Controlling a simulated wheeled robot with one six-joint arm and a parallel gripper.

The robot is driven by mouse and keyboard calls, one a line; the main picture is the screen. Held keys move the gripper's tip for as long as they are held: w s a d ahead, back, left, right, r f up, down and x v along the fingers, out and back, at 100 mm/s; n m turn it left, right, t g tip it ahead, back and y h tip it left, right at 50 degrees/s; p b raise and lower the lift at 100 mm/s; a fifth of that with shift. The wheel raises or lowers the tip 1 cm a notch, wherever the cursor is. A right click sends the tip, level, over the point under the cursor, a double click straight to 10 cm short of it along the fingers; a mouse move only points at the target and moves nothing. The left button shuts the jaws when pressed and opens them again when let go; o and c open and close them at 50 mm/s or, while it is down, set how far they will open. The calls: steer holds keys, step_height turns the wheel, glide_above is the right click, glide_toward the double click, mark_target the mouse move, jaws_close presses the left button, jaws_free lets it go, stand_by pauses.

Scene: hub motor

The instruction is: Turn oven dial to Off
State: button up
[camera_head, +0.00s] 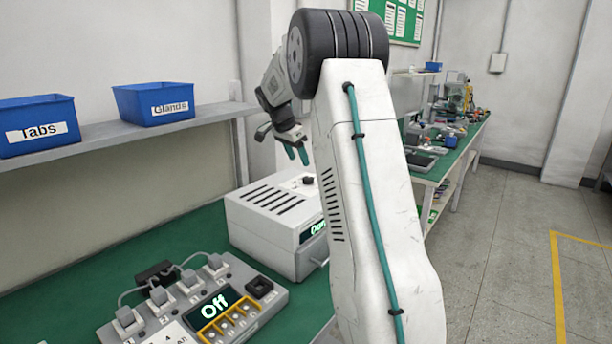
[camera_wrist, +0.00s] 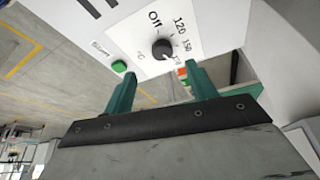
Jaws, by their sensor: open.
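The oven (camera_head: 270,222) is a white box with dark slots on its top, standing on the green bench. Its black dial (camera_head: 308,180) is near the right of that top. In the wrist view the dial (camera_wrist: 162,48) sits on a white scale plate marked Off, 120, 150 and a higher number partly unclear. A pale mark on the knob appears to face lower right, away from Off. My gripper (camera_head: 297,155) is open above the dial, green fingers pointing down. In the wrist view the gripper (camera_wrist: 158,73) is empty, with the dial just beyond and between the fingertips, apparently not touching.
A green button (camera_wrist: 119,66) sits beside the scale plate. A grey control unit (camera_head: 260,305) with a display reading Off stands in front of the oven. Blue bins Tabs (camera_head: 40,112) and Glands (camera_head: 155,92) are on the shelf. My arm hides the oven's right side and part of its display.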

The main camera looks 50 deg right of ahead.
mark_target(307, 178)
steer(key=x, duration=0.8)
steer(key=shift+w+d+f, duration=0.1)
steer(key=shift+d, duration=0.3)
steer(key=c, duration=1)
